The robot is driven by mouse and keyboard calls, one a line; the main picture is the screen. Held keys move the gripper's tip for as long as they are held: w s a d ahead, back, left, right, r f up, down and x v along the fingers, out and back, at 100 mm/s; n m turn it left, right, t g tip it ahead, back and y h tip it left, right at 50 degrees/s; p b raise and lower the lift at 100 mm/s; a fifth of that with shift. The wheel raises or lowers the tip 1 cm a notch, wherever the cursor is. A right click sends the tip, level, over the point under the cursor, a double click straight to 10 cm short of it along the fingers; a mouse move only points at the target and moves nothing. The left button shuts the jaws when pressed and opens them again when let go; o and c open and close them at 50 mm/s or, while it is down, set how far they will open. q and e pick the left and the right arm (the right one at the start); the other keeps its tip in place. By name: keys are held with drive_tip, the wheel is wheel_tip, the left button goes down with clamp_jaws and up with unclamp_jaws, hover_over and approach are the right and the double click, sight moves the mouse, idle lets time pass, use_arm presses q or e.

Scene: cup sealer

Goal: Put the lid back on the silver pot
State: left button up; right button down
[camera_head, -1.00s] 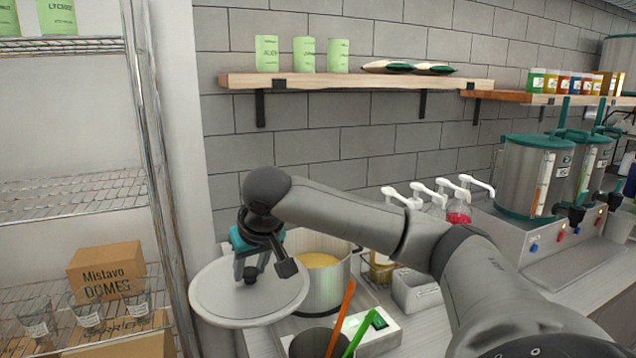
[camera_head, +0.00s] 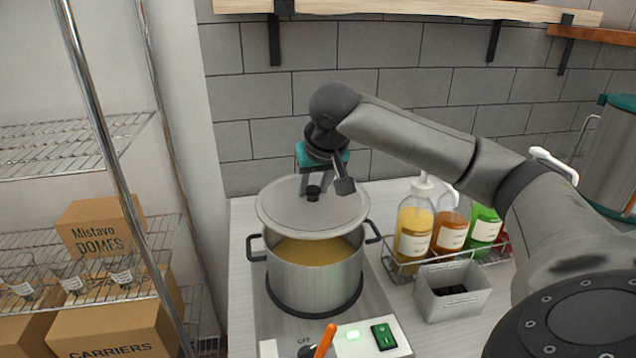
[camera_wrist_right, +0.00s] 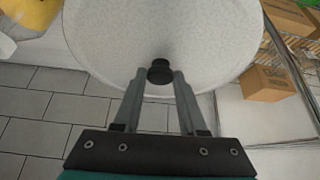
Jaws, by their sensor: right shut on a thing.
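The silver pot (camera_head: 312,285) stands on a flat cooker with a green switch, and yellow liquid (camera_head: 318,251) shows in its open front part. The round light-grey lid (camera_head: 285,215) hangs over the back part of the pot, held by its black knob. My right gripper (camera_head: 314,190) is shut on that knob. In the right wrist view the fingers (camera_wrist_right: 160,78) close around the knob, with the lid's pale disc (camera_wrist_right: 160,35) beyond it. Whether the lid's edge touches the pot's back rim cannot be told. My left gripper is not in view.
A wire rack with sauce bottles (camera_head: 413,230) and a grey bin (camera_head: 452,290) stand right of the pot. An orange handle (camera_head: 325,340) sticks up in front. A wire shelf with boxes (camera_head: 100,228) is at the left, and a tiled wall behind.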

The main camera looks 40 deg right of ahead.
sight(317, 204)
drive_tip(key=shift+d+f+b, duration=0.1)
drive_tip(key=shift+f+b, duration=0.65)
drive_tip(key=shift+f, duration=0.1)
wheel_tip(317, 204, down, 2)
drive_tip(key=b, duration=0.2)
drive_tip(key=shift+b, duration=0.3)
drive_tip(key=shift+f+b, duration=0.35)
drive_tip(key=shift+f, duration=0.7)
drive_tip(key=shift+r+p, duration=0.1)
drive_tip(key=shift+p, duration=0.4)
drive_tip(key=shift+f+p, duration=0.2)
drive_tip(key=shift+p, duration=1.25)
idle(0.6)
idle(0.3)
unclamp_jaws()
idle(0.6)
